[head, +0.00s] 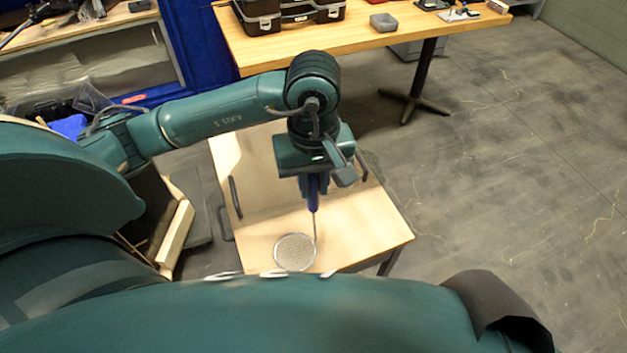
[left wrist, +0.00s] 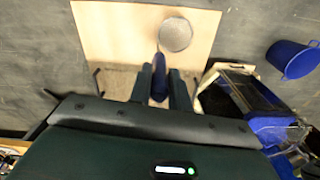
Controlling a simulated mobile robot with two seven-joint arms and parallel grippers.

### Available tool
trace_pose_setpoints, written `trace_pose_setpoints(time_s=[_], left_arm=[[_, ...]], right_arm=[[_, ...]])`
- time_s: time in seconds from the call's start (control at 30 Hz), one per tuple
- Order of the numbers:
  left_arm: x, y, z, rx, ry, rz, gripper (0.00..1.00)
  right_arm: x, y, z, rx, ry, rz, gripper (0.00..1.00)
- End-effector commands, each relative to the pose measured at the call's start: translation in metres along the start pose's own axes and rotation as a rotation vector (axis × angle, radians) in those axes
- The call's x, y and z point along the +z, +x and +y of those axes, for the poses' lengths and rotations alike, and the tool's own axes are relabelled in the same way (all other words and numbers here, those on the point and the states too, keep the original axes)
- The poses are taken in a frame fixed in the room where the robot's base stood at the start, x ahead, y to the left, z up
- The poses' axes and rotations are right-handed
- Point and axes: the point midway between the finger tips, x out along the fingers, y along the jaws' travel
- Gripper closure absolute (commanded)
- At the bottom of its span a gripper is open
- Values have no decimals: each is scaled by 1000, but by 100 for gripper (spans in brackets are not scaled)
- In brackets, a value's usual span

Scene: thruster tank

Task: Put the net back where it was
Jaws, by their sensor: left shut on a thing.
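The net has a blue handle (head: 313,195), a thin metal shaft and a round pale mesh hoop (head: 295,252). My left gripper (head: 313,182) points down over the small wooden table and is shut on the handle. The left wrist view shows the blue handle (left wrist: 160,78) between the two fingers of my left gripper (left wrist: 161,88), with the hoop (left wrist: 175,34) beyond them. The hoop shows over the bare tabletop; whether it touches the wood is not clear. My right gripper is not in view.
The small wooden table (head: 370,235) has dark handles at its sides. A longer wooden table (head: 400,45) behind holds black cases (head: 290,14) and a grey bin (head: 383,22). A blue bucket (left wrist: 292,60) stands on the floor in the left wrist view. Floor at right is open.

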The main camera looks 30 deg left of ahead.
Motion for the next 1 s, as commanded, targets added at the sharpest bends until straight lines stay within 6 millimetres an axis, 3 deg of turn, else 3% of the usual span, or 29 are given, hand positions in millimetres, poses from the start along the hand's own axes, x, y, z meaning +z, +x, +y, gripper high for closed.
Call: trace_pose_setpoints(time_s=[0.4, 0.43, 0.67, 1.0], left_arm=[[0, 10, 0, 2, 0, 2, 100], [0, 8, 0, 2, 0, 1, 78], [0, 8, 0, 1, 0, 1, 60], [0, 3, 0, 2, -1, 0, 59]], right_arm=[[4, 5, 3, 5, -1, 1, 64], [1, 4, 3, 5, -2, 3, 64], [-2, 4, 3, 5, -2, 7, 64], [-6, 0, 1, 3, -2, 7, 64]])
